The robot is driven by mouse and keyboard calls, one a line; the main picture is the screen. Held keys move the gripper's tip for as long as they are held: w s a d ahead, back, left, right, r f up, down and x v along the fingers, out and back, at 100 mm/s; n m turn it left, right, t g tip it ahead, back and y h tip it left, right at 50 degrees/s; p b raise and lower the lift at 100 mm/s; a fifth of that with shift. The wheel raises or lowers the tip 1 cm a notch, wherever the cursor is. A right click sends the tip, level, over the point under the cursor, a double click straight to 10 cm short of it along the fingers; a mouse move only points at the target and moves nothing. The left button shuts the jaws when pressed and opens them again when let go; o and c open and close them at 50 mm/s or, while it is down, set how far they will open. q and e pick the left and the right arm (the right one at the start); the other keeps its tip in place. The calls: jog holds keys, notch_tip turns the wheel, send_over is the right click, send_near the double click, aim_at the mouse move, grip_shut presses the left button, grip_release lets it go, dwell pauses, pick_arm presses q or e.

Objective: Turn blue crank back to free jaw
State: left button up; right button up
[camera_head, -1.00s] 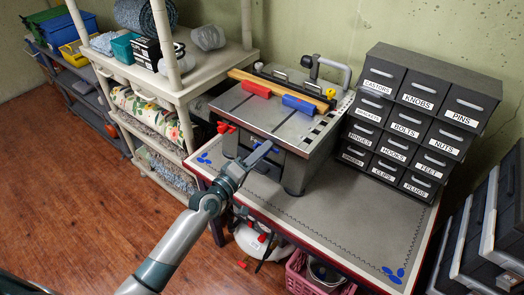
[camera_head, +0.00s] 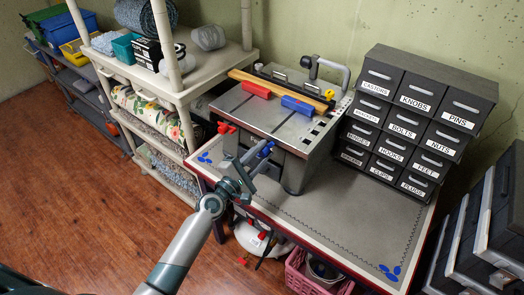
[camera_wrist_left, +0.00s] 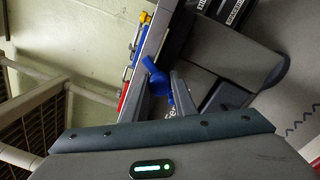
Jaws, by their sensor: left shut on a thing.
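The blue crank (camera_head: 267,149) is on the front of the grey clamping bench (camera_head: 262,113), to the right of a red crank (camera_head: 226,128). My left gripper (camera_head: 257,158) is at the front of the bench and shut on the blue crank. In the left wrist view the blue crank (camera_wrist_left: 158,82) shows between the two fingers of the gripper (camera_wrist_left: 160,76). The fingers hide part of the crank in the head view. A wooden jaw bar (camera_head: 283,91) lies across the back of the bench top, with a red block and a blue block before it. My right gripper is out of view.
A black drawer cabinet (camera_head: 419,115) with labelled drawers stands to the right of the bench. A cream shelf (camera_head: 190,93) stands at the left. The table (camera_head: 346,210) is bare at the front right. A pink basket (camera_head: 301,274) sits underneath.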

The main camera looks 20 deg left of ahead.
pick_arm(q)
jog(key=shift+n, duration=0.8)
jog(key=o, duration=1)
jog(key=shift+o, duration=0.2)
jog(key=shift+s, duration=0.1)
jog(key=r+b+v, duration=0.1)
jog(key=b+v, duration=0.3)
jog(key=v, duration=1.3)
jog(key=shift+a+f, duration=0.15)
jog(key=shift+f, duration=0.3)
